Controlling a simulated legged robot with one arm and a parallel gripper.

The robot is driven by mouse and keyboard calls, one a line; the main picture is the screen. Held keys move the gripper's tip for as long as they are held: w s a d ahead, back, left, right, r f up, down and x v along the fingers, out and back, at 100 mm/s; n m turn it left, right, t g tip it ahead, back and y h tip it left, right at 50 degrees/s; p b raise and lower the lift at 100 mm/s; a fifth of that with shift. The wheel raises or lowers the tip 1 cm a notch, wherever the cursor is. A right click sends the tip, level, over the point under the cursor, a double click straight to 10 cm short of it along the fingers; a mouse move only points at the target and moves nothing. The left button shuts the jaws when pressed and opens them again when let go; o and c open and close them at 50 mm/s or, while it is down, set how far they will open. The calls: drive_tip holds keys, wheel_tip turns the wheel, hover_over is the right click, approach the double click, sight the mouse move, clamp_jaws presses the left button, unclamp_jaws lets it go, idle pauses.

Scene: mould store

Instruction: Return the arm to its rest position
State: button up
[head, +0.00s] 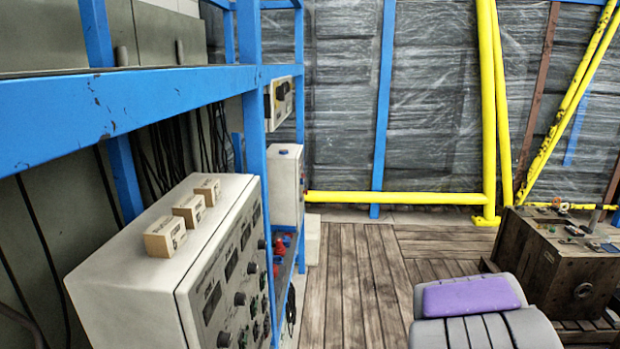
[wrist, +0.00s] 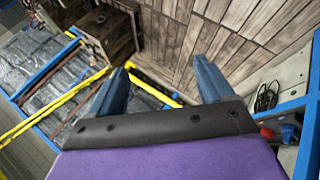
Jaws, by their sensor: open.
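My gripper (wrist: 159,88) shows in the wrist view as two blue fingers standing apart above a dark bracket and a purple panel. It is open, and nothing is between the fingers but the view of the wooden floor and a yellow rail beyond. In the head view the fingers do not show. A purple and grey part (head: 472,297) at the bottom right there looks like part of my own body or arm.
A blue shelf frame (head: 254,130) stands at left, holding a grey instrument cabinet (head: 225,235) with small boxes (head: 188,208) on top. A wooden crate (head: 560,265) stands at right. Yellow rails (head: 395,198) cross at the back. Plank floor (head: 350,270) between is clear.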

drive_tip(key=s+a+r+m+g+y, duration=0.1)
drive_tip(key=s+a+g+y, duration=0.1)
drive_tip(key=s+a, duration=0.5)
drive_tip(key=s+a+m+g+y, duration=0.1)
drive_tip(key=s+a+g+y, duration=0.1)
drive_tip(key=s+a, duration=0.6)
drive_tip(key=s+a+r+m+g+y, duration=0.1)
drive_tip(key=s+a, duration=0.7)
drive_tip(key=s, duration=0.8)
drive_tip(key=shift+s+r+g+y, duration=0.3)
drive_tip(key=shift+s+g+y, duration=0.1)
drive_tip(key=shift+g+y, duration=0.5)
drive_tip(key=shift+d, duration=0.1)
